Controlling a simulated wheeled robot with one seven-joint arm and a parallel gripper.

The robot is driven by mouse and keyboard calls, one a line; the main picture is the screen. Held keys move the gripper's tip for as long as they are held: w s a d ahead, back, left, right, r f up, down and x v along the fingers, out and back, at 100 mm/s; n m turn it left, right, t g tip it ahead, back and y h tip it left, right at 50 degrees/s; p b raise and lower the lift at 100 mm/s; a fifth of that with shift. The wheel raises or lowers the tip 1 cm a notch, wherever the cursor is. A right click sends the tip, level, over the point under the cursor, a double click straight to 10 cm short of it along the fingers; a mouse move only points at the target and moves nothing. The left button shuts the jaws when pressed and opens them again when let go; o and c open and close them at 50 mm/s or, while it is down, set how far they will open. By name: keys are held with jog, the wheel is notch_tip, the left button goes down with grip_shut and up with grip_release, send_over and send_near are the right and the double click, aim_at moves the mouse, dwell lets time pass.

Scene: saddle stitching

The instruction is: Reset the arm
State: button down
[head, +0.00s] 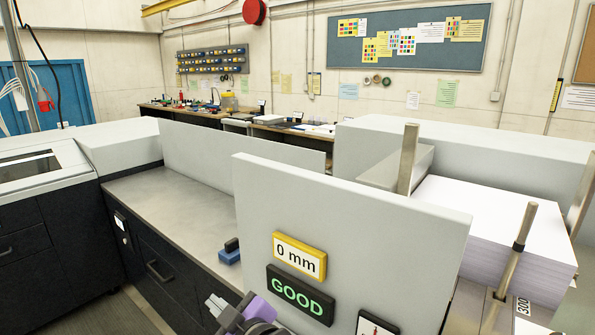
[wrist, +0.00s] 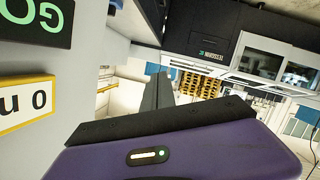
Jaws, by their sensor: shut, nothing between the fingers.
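My gripper (head: 215,303) shows at the bottom of the head view, in front of the grey upright panel, with a purple body and grey fingers. In the wrist view its purple housing fills the lower part, and the dark fingers (wrist: 157,92) stand close together with nothing held. The arm behind it is mostly cut off by the head view's lower edge. The panel carries a yellow-framed "0 mm" display (head: 299,257) and a black sign (head: 300,295) with green "GOOD". Both appear upside down and partly cropped at the left of the wrist view.
The grey panel (head: 350,230) stands close to my gripper. A small blue-and-black object (head: 230,252) lies on the bare metal worktop (head: 170,205). A tall white paper stack (head: 510,225) sits at right between metal posts. Open floor (head: 110,315) shows at lower left.

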jog(key=s+d+f+m+t+h+b, duration=0.1)
jog(key=s+d+f+m+t+h, duration=0.25)
jog(key=s+d+m, duration=0.55)
jog(key=s+d+f+m+t+h+b, duration=0.1)
jog(key=s+d+f+m+t+h, duration=0.25)
jog(key=s+d, duration=0.95)
jog(key=s+d+f+g+h+b, duration=0.1)
jog(key=s+d+f, duration=0.1)
jog(key=s+d, duration=0.4)
jog(key=s+d+f+m+g+h+b, duration=0.1)
jog(key=s+d, duration=0.6)
jog(key=s, duration=0.8)
notch_tip(320, 180, down, 3)
jog(key=shift+s+d+r+g+h+b, duration=0.25)
jog(key=shift+s+g+h+b, duration=0.2)
jog(key=shift+g, duration=0.25)
jog(key=shift+w+f, duration=0.1)
dwell(0.3)
